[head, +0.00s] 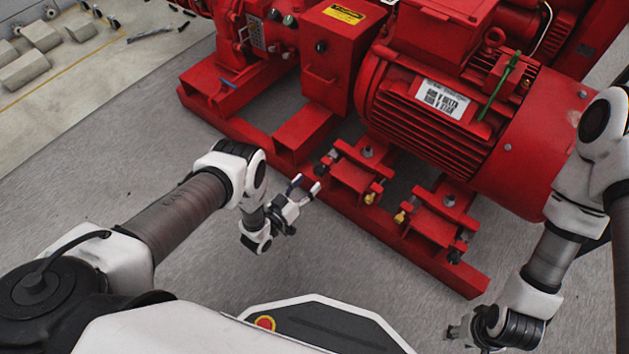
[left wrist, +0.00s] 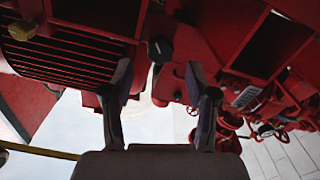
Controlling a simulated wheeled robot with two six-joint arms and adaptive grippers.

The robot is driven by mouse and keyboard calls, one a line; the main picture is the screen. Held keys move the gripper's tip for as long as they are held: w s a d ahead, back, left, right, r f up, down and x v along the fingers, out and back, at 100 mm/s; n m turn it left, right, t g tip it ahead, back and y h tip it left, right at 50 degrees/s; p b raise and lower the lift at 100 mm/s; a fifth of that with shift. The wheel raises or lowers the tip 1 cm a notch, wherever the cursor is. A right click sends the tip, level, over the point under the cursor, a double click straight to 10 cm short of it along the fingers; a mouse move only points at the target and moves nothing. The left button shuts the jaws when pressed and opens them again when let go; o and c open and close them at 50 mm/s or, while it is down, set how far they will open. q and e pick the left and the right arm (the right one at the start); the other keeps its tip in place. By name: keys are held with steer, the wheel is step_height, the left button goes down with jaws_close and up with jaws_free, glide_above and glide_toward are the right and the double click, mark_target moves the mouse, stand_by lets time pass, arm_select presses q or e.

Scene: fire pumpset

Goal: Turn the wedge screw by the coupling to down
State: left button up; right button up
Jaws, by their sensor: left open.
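Under the red motor (head: 440,110) two red wedge mounts sit on the red base frame (head: 300,135). The mount nearer the coupling guard (head: 330,55) is the left wedge mount (head: 352,172). A dark screw end (head: 327,162) sticks out at its left side. In the left wrist view a dark round knob (left wrist: 160,50) shows between and beyond my fingers; I cannot tell if it is that screw. My left gripper (head: 306,186) is open and empty, just below and left of the mount, apart from the screw. My right gripper (head: 456,332) is low at the right, partly hidden, away from the mounts.
The right wedge mount (head: 437,215) has brass and dark screw ends. A green strap (head: 500,87) hangs on the motor. Grey floor (head: 120,150) is clear to the left. Concrete blocks (head: 25,68) lie at the far left.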

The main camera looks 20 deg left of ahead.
mark_target(317, 173)
arm_select(q)
steer(key=b+x, duration=0.1)
steer(key=x, duration=0.2)
steer(key=shift+d+f, duration=0.1)
steer(key=shift+f, duration=0.05)
steer(key=shift+w+d, duration=0.1)
steer(key=shift+w, duration=0.4)
steer(key=shift+c, duration=0.4)
jaws_close()
